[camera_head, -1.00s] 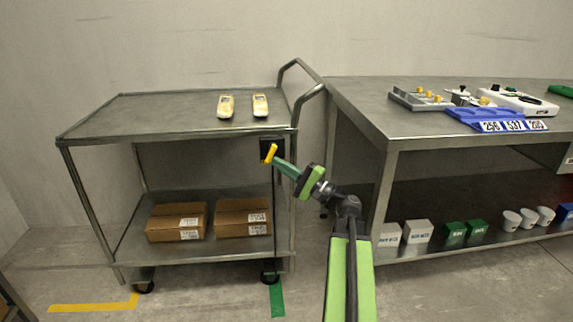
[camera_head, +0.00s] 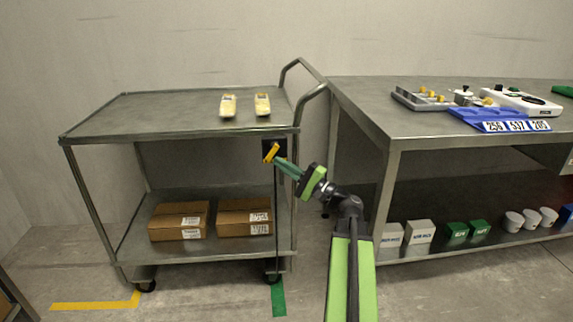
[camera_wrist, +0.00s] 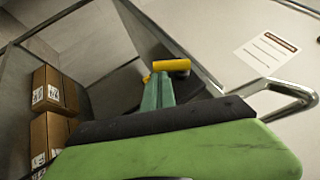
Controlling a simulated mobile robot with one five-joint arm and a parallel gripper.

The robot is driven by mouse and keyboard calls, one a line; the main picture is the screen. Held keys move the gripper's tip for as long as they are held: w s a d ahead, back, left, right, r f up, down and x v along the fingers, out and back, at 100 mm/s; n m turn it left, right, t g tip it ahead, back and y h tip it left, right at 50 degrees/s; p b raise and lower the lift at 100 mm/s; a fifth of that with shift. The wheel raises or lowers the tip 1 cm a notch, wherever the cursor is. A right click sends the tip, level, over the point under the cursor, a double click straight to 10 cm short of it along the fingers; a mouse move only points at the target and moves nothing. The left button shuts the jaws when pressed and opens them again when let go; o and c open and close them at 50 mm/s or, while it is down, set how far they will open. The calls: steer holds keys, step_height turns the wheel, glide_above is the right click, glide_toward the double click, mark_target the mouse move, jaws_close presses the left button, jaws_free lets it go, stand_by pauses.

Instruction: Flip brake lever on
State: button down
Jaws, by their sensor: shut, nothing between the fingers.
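The brake lever (camera_head: 271,152) is a short yellow handle on a dark plate at the right end of the cart (camera_head: 185,132), just below the top shelf. In the head view it tilts, with its upper end to the right. My gripper (camera_head: 280,162) is shut and empty, with its green fingertips at the lever, seemingly touching or very close. In the wrist view the yellow lever (camera_wrist: 172,66) lies just beyond my fingertips (camera_wrist: 158,78), which hide part of it. I cannot tell for certain whether they touch.
Two yellow-white devices (camera_head: 228,105) lie on the cart top. Cardboard boxes (camera_head: 178,222) sit on its lower shelf. A steel table (camera_head: 370,110) with trays and a blue number stand (camera_head: 500,120) is on the right. A paper notice (camera_wrist: 266,50) shows in the wrist view.

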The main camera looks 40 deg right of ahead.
steer(key=s+d+f+b, duration=0.6)
steer(key=s, duration=0.3)
steer(key=shift+s+f, duration=0.2)
steer(key=shift+f, duration=0.2)
steer(key=shift+d, duration=0.1)
